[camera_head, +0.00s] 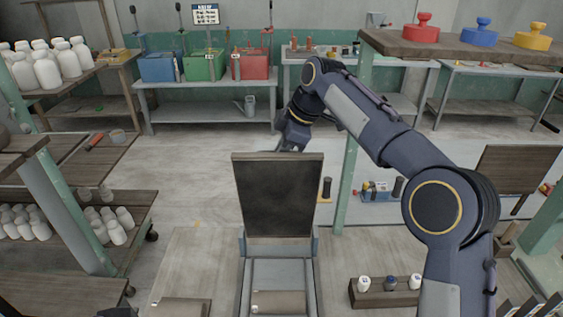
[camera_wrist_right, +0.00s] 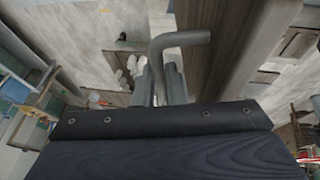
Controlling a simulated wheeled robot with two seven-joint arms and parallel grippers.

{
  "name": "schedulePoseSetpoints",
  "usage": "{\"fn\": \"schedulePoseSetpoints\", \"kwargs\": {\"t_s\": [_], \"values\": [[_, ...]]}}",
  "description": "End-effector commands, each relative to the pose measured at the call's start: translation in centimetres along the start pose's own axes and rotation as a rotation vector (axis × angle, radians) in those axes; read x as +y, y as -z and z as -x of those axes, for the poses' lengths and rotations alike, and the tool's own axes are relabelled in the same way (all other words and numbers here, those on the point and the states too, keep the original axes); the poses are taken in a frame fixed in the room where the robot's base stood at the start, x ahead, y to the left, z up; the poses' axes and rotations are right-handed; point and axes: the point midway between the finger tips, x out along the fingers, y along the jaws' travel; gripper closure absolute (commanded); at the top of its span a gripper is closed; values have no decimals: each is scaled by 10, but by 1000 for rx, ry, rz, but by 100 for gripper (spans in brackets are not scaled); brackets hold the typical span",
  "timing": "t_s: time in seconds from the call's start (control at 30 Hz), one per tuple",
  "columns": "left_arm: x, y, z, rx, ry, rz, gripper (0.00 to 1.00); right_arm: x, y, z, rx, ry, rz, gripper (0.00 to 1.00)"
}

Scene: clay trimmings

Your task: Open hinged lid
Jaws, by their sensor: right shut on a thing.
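The hinged lid (camera_head: 278,195) is a dark panel with a wooden edge, standing up steeply at the far side of a grey box (camera_head: 243,280). The box is open at the top, and a brownish piece (camera_head: 278,302) shows inside it. My right arm reaches over from the right, and its gripper (camera_head: 292,138) is behind the lid's top edge, its fingertips hidden in the head view. In the right wrist view my gripper (camera_wrist_right: 160,85) is shut on a bent grey handle (camera_wrist_right: 182,40), beside the wooden lid panel (camera_wrist_right: 225,50). My left gripper is not in view.
A green post (camera_head: 352,150) stands right of the lid, under a shelf (camera_head: 470,48) with coloured knobbed pieces. A small bottle tray (camera_head: 365,299) lies right of the box. Shelves with white bottles (camera_head: 45,70) stand at left. The floor behind the lid is mostly clear.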

Motion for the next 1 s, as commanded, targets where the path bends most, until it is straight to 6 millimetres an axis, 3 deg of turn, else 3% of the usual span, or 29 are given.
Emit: {"fn": "schedulePoseSetpoints", "kwargs": {"t_s": [0.3, 0.9, 0.93, 1.0], "values": [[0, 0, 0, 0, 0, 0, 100, 27, -5, -10, -8, 9, 0, 100], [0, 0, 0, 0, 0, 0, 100, 32, -5, -12, -6, 12, 1, 100], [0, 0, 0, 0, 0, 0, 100, 32, -5, -12, -6, 12, 1, 85], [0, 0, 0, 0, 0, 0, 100, 32, -5, -11, -5, 11, 1, 76]]}}
